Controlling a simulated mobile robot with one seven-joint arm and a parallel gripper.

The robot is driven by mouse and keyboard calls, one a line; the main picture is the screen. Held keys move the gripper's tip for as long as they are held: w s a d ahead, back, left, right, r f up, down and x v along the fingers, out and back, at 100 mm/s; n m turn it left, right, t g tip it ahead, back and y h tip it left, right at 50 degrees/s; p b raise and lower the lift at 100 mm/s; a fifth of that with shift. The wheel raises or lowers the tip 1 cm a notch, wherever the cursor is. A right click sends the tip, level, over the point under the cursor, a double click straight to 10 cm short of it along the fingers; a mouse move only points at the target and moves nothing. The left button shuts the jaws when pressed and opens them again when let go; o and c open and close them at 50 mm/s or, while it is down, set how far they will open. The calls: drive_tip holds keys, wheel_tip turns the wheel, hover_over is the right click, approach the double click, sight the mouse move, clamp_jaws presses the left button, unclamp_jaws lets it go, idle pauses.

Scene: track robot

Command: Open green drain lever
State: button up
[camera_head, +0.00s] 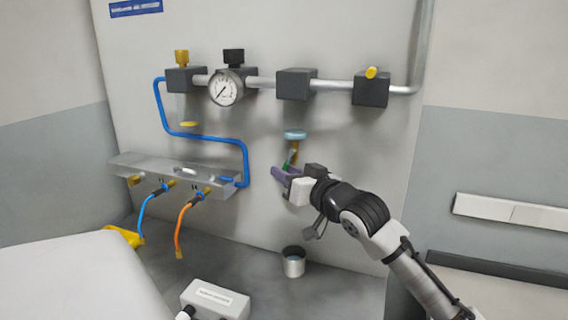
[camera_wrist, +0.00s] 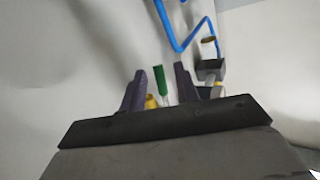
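The green drain lever (camera_wrist: 160,80) stands out between the two dark purple fingers of my gripper (camera_wrist: 160,88) in the wrist view. There is a visible gap on both sides of the lever, so my gripper is open. Whether the lever is fully between the fingertips in depth I cannot tell. In the head view a small part of the green lever (camera_head: 287,165) shows at the fingers of my gripper (camera_head: 283,175), below a brass fitting (camera_head: 293,152) with a light-blue disc (camera_head: 295,135). The rest of the lever is hidden there by my gripper.
A pipe with dark valve blocks (camera_head: 296,83) and a gauge (camera_head: 226,89) runs across the wall panel above. A metal manifold (camera_head: 172,171) with blue and orange hoses is at left. A small cup (camera_head: 293,264) stands below my gripper. A white box (camera_head: 214,300) lies in front.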

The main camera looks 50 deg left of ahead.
drive_tip(key=shift+a, duration=0.75)
clamp_jaws()
drive_tip(key=shift+w+d+r+h+p, duration=0.15)
drive_tip(key=shift+h+p, duration=0.15)
drive_tip(key=shift+p, duration=0.2)
drive_tip(key=shift+w+d+f+n+h+p, duration=0.15)
drive_tip(key=shift+d+f+n+h+p, duration=0.15)
drive_tip(key=shift+n+h, duration=0.25)
unclamp_jaws()
